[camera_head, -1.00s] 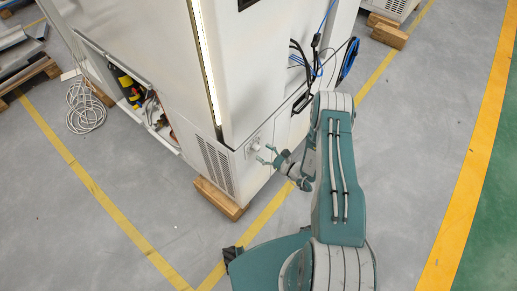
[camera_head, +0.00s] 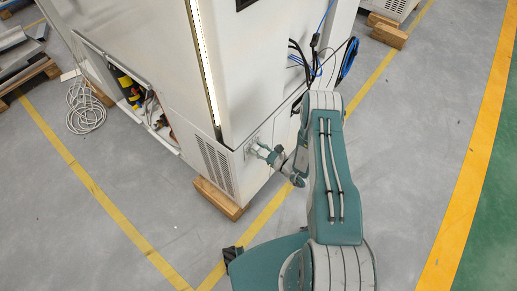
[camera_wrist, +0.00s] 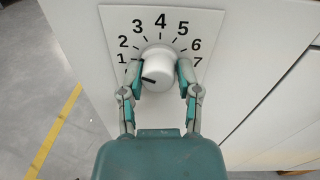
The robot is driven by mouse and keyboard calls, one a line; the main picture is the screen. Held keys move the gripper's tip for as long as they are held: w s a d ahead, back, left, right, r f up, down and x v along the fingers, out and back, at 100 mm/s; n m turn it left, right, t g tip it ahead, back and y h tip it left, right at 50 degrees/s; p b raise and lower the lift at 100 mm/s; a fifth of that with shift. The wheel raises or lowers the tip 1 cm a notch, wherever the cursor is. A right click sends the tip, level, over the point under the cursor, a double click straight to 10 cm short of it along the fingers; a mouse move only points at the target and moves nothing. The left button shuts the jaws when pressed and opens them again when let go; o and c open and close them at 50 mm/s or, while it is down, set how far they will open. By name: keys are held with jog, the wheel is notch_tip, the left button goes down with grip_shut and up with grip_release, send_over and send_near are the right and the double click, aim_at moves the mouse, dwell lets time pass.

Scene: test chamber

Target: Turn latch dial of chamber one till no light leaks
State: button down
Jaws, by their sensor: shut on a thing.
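The latch dial (camera_wrist: 158,68) is a round white knob on a white plate (camera_wrist: 205,22) numbered 1 to 7, on the lower part of the chamber. Its dark pointer mark points to the lower left, below the 1. My gripper (camera_wrist: 159,74) is shut on the dial, one finger on each side. In the head view my gripper (camera_head: 258,148) reaches the dial plate near the chamber's lower corner, and hides most of the dial. The chamber (camera_head: 262,70) shows a bright strip of light (camera_head: 206,65) along its vertical door edge.
Black and blue cables (camera_head: 300,62) hang on the chamber's right side. A wooden block (camera_head: 220,198) supports its corner. An open compartment (camera_head: 130,90) is at the left, with a coiled cable (camera_head: 86,106) on the floor.

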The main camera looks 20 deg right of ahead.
jog(key=shift+w+a+m, duration=0.1)
jog(key=shift+a+m, duration=0.05)
jog(key=shift+m, duration=1.75)
jog(key=shift+c, duration=1.8)
grip_release()
jog(key=shift+a, duration=0.15)
jog(key=v, duration=1.2)
jog(key=shift+f, duration=0.15)
jog(key=shift+w, duration=0.15)
